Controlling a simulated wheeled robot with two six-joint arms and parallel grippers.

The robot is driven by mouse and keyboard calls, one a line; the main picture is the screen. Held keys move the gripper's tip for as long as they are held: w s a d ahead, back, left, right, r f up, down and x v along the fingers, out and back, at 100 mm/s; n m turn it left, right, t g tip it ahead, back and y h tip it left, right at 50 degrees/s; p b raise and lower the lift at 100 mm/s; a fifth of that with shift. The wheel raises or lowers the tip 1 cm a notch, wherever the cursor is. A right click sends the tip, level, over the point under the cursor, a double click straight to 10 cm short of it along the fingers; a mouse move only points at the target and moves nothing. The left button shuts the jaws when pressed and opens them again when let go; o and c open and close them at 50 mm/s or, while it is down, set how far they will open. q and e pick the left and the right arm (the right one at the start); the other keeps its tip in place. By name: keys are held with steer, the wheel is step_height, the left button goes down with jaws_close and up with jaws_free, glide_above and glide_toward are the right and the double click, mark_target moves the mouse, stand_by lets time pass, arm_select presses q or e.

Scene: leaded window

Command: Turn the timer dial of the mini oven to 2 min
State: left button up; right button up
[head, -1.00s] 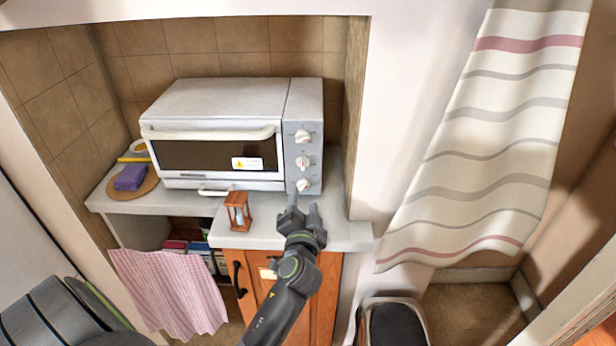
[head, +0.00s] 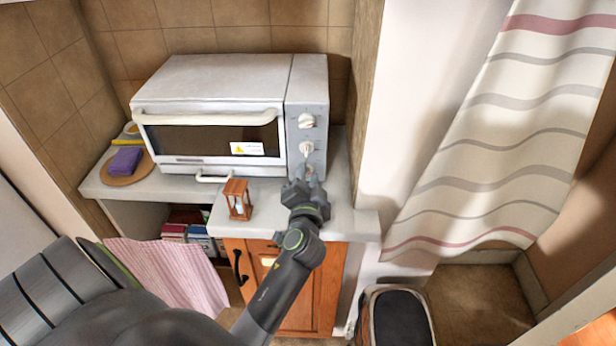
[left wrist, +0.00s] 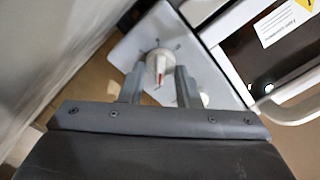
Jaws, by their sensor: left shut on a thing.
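The mini oven (head: 228,79) stands on the counter with its door shut. Its grey control panel, at the right of its front, has three white dials in a column: a top dial (head: 306,121), a middle dial (head: 306,148) and a lowest dial. My left gripper (head: 308,172) is at the lowest dial and mostly hides it in the head view. In the left wrist view, the fingers of my left gripper (left wrist: 158,88) are shut on this dial (left wrist: 158,62), one on each side. A red mark shows on the dial. Its scale is too small to read. My right gripper is not in view.
A wooden hourglass (head: 238,199) stands on the counter (head: 341,222) left of my left gripper. A purple sponge (head: 126,160) lies on a round board at far left. A pink striped cloth (head: 175,280) hangs below. A bin (head: 398,318) stands on the floor at right.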

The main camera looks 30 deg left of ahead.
arm_select(q)
steer(key=shift+c, duration=1.2)
steer(key=shift+m, duration=0.7)
steer(key=o, duration=0.9)
steer(key=shift+o, duration=0.2)
